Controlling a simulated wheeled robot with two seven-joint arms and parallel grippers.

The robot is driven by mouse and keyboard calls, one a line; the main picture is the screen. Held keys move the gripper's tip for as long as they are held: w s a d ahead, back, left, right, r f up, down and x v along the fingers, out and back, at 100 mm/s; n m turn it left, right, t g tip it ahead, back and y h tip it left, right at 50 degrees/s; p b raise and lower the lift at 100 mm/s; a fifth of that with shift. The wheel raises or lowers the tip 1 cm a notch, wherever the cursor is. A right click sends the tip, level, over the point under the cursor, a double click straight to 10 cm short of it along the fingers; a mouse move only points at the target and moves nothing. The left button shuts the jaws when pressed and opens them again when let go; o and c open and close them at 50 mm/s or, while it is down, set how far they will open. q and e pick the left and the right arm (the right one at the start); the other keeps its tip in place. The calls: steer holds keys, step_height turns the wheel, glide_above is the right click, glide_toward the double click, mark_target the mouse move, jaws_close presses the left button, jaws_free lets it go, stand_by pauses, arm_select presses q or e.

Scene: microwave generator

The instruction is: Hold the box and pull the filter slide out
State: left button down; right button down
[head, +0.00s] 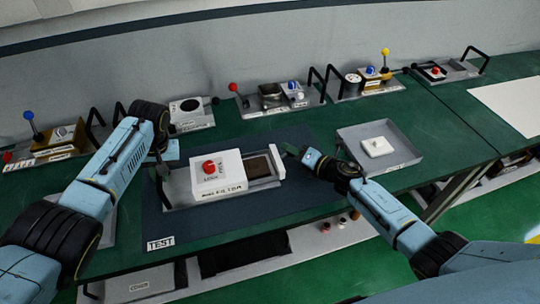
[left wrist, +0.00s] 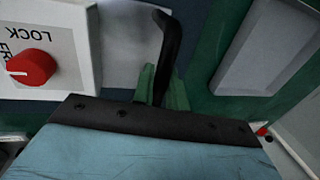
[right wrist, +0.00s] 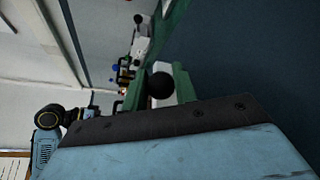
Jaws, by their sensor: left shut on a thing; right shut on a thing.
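The white box (head: 217,183) with a red knob (head: 209,166) stands on a grey base plate on the dark mat. The box and its red knob (left wrist: 32,67) also show in the left wrist view. The filter slide (head: 258,167), a white frame with a dark brown window, sticks out of the box's right side. My left gripper (head: 164,163) is shut on the black handle (left wrist: 168,40) at the plate's left end. My right gripper (head: 292,151) is at the slide's white outer end, its green fingers shut on a black ball knob (right wrist: 160,86). The knob's joint with the slide is hidden.
A grey tray (head: 350,135) with a white block (head: 376,146) lies right of my right gripper. Several devices with levers and handles line the back of the green table. A TEST label (head: 160,243) lies at the mat's front left. The mat in front of the box is clear.

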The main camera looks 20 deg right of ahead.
arm_select(q)
steer(key=shift+s+a+f, duration=0.2)
steer(key=shift+f, duration=0.05)
arm_select(e)
steer(key=d, duration=0.2)
steer(key=shift+s+d+f, duration=0.1)
steer(key=shift+d+f, duration=0.15)
steer(key=shift+d, duration=0.1)
arm_select(q)
steer(key=shift+a, duration=0.1)
arm_select(e)
steer(key=shift+d, duration=0.1)
steer(key=c, duration=1.5)
jaws_free()
steer(key=o, duration=0.4)
steer(key=shift+d, duration=0.1)
steer(key=shift+r, duration=0.1)
steer(key=shift+a, duration=0.2)
steer(key=v, duration=1.2)
steer(key=shift+s, duration=0.15)
